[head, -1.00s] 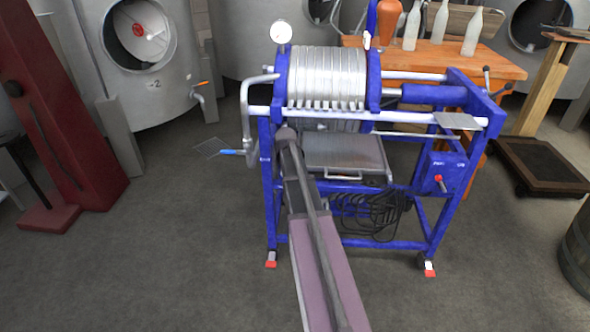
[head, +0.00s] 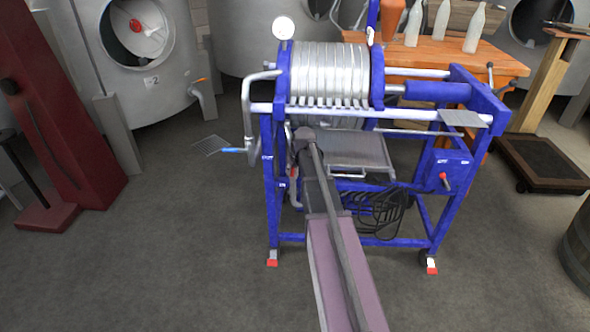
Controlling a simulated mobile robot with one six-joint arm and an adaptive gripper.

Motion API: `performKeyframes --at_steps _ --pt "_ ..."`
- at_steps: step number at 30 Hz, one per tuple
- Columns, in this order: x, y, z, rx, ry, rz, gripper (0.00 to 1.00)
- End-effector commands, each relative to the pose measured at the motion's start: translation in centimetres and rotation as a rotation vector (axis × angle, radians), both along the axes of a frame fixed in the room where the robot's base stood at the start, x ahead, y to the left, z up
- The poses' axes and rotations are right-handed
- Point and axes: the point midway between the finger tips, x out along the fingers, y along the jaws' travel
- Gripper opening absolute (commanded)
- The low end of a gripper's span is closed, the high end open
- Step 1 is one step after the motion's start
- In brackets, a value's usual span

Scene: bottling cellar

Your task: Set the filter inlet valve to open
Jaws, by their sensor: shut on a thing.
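The blue-framed plate filter (head: 400,242) stands in the middle of the head view, with a pack of pale plates (head: 328,75). A bent grey pipe (head: 246,110) runs down its left side. A valve lever with a blue grip (head: 232,150) sticks out to the left from that pipe. A reddish part (head: 293,172), perhaps another valve handle, shows on a pipe inside the left frame post. Small labels on the post are too small to read. I cannot tell which valve is the inlet. My arm reaches to the filter's left front; my gripper is hidden at its far end.
A drip tray (head: 352,150) and coiled black cable (head: 375,212) are inside the frame. A control box (head: 447,172) with a red knob is at right. Tanks, a bottle table (head: 450,62) and a dark red column (head: 58,110) stand around. The floor at left front is clear.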

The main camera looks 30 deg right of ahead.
Motion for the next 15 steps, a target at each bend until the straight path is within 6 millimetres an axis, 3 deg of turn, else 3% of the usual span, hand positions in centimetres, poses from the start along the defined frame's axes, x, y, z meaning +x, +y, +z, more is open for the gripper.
performKeyframes --at_steps 3,4,7,15 --pt "-0.22 -0.33 -0.04 -0.013 0.006 -0.001 0.00" --pt "-0.22 -0.28 -0.04 -0.012 0.006 -0.001 0.30" --pt "-0.16 -0.12 -0.04 -0.011 0.006 0.001 0.58" --pt "-0.04 0.19 -0.03 -0.008 0.004 0.004 0.58"
